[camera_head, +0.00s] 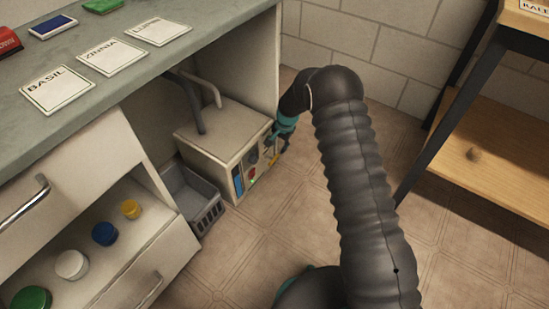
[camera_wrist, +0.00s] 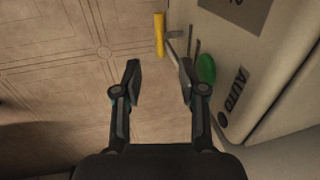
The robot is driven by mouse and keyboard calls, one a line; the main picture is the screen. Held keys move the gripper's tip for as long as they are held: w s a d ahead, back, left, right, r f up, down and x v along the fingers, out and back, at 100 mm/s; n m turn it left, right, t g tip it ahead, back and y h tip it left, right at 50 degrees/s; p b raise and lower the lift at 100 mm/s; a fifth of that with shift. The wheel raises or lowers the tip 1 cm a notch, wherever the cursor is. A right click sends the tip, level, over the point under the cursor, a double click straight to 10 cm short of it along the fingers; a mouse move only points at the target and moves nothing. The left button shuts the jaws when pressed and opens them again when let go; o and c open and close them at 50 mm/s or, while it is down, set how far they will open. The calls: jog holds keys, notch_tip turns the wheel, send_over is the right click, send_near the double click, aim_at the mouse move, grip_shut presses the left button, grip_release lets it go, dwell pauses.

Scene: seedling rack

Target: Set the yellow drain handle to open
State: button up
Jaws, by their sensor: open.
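The yellow drain handle (camera_wrist: 159,35) shows in the wrist view as a short yellow bar on a grey stem, standing out from the beige unit's front panel. The right finger is close to the panel. In the head view my gripper (camera_head: 277,141) is at the panel's right side, partly hidden.
A grey basket (camera_head: 195,200) stands left of the unit. A wooden shelf (camera_head: 490,150) is at right. Floor in front of the panel is clear.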

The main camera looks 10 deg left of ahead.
aim_at(274, 159)
jog(key=f, duration=0.3)
jog(key=a+f, duration=0.1)
jog(key=f, duration=0.5)
jog(key=shift+w+a+f, duration=0.3)
jog(key=shift+w+a, duration=0.05)
grip_shut()
